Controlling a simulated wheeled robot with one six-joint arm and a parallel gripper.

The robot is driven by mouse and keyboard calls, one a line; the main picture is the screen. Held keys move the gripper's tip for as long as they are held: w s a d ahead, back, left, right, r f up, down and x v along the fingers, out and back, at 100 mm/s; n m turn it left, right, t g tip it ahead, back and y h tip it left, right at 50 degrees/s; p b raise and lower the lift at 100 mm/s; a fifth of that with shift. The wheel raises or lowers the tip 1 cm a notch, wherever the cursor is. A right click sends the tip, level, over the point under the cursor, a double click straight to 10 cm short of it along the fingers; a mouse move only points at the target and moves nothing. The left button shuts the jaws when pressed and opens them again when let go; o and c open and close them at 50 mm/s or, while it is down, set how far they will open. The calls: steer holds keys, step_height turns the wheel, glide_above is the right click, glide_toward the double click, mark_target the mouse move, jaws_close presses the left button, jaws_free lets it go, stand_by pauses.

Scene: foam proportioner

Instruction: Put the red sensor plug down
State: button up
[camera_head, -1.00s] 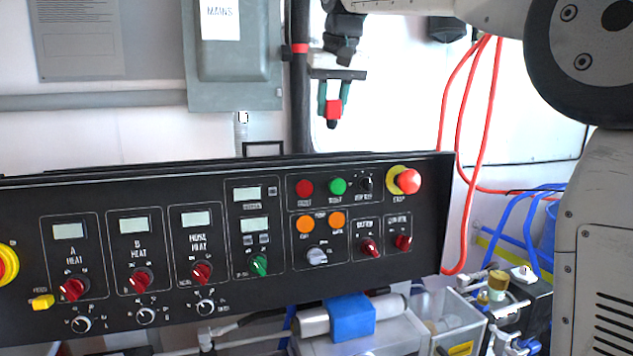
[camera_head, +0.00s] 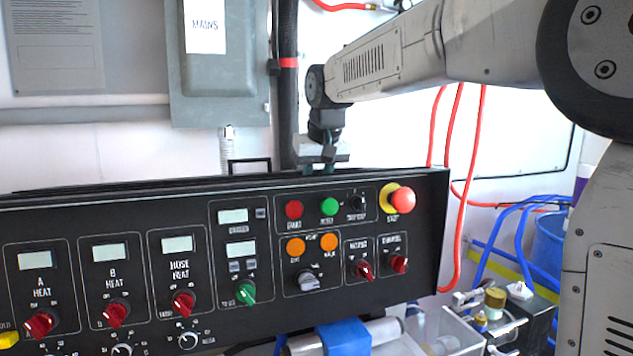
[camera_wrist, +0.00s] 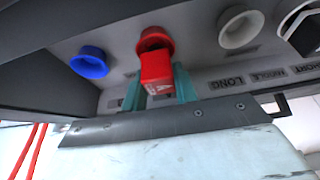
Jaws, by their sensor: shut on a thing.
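The red sensor plug (camera_wrist: 155,69) shows in the wrist view between the teal fingers of my gripper (camera_wrist: 159,84), which is shut on it. Its far end overlaps a red ring (camera_wrist: 155,39) on the grey surface; I cannot tell whether it sits inside the ring or just in front of it. In the head view my gripper (camera_head: 318,168) reaches down behind the top edge of the black control panel (camera_head: 130,205). The panel hides the fingertips and the plug there.
A blue ring (camera_wrist: 90,63) and a pale ring (camera_wrist: 240,27) flank the red one, beside printed labels such as LONG. A dark frame (camera_head: 249,164) stands left of my gripper. The black pipe (camera_head: 287,90) and grey MAINS box (camera_head: 218,75) are close behind.

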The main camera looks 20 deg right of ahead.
steer(key=o, duration=1.1)
steer(key=shift+f, duration=0.1)
steer(key=shift+c, duration=0.2)
steer(key=v, duration=1.2)
